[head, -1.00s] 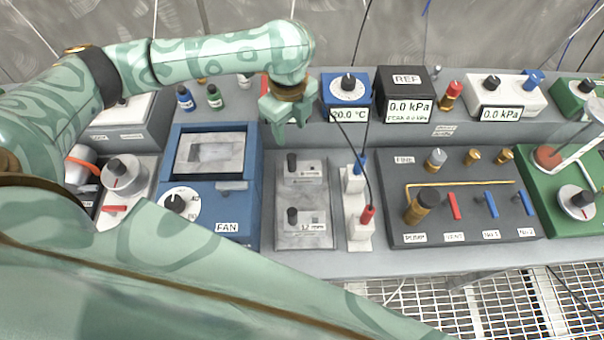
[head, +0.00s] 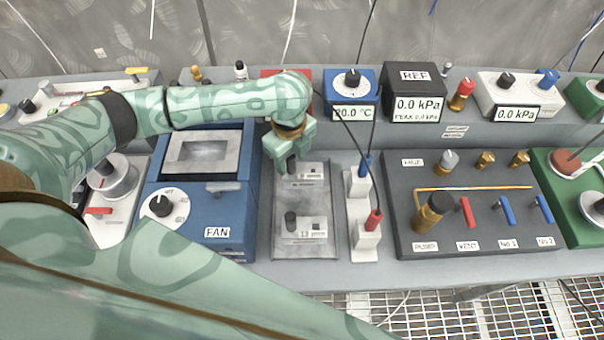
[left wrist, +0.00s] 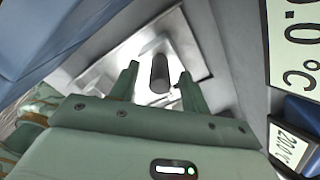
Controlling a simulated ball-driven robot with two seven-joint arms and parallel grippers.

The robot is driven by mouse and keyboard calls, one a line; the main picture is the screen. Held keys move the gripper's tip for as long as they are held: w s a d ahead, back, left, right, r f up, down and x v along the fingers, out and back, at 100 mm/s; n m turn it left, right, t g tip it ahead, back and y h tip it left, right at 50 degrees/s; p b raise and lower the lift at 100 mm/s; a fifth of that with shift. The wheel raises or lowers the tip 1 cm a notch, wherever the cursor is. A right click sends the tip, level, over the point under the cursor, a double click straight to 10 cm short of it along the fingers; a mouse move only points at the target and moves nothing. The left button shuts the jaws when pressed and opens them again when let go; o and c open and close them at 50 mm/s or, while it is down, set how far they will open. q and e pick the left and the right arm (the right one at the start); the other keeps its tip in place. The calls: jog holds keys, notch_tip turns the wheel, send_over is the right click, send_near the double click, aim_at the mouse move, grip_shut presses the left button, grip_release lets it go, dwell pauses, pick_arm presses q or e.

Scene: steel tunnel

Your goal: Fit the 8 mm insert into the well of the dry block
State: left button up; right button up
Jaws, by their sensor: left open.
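Two grey inserts with black knobs sit on a grey tray (head: 263,243). The far insert (head: 306,176) has a label too small to read; the near insert (head: 307,230) is marked 12. My left gripper (head: 290,152) is open over the far insert. In the left wrist view, the black knob (left wrist: 160,74) shows between the open fingers of my left gripper (left wrist: 160,82), with gaps on both sides. The blue dry block (head: 232,196), marked FAN, stands left of the tray. Its well (head: 203,151) is a rectangular recess in the steel top and looks empty. My right gripper is out of view.
A white stand (head: 362,243) with red and blue plugs and cables is just right of the tray. A dark valve panel (head: 470,235) lies further right. Behind stand a blue 20.0 °C readout (head: 350,92) and a black REF gauge (head: 414,90).

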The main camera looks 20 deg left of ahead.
pick_arm(q)
jog(key=shift+r, duration=0.1)
grip_shut()
jog(key=shift+r, duration=0.1)
